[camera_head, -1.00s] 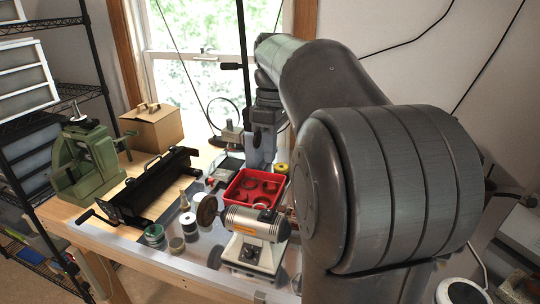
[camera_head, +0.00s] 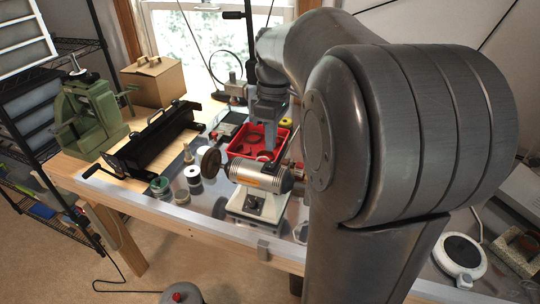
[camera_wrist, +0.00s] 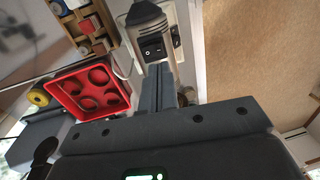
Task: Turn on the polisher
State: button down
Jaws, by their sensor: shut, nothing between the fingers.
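A dark switch (camera_head: 253,203) sits on the base front. In the wrist view the polisher (camera_wrist: 148,15) is at the top centre, and its black rocker switch (camera_wrist: 151,48) faces me just beyond the fingertips. My gripper (camera_wrist: 160,70) is shut and empty, and its fingers point at the switch area. Whether they touch it I cannot tell. In the head view my gripper (camera_head: 270,140) is behind and above the polisher.
A red tray (camera_head: 238,150) with round hollows lies behind the polisher. Small jars (camera_head: 180,196) stand to its left, with a black sheet bender (camera_head: 150,145) and green press (camera_head: 90,115) further left. A white round device (camera_head: 459,254) is at right. Floor shows in front of the bench.

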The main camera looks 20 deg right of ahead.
aim_at(269, 167)
jog(key=shift+s+a+f, duration=0.15)
jog(key=shift+f, duration=1.05)
jog(key=shift+s+a+f, duration=0.1)
jog(key=shift+f, duration=1.1)
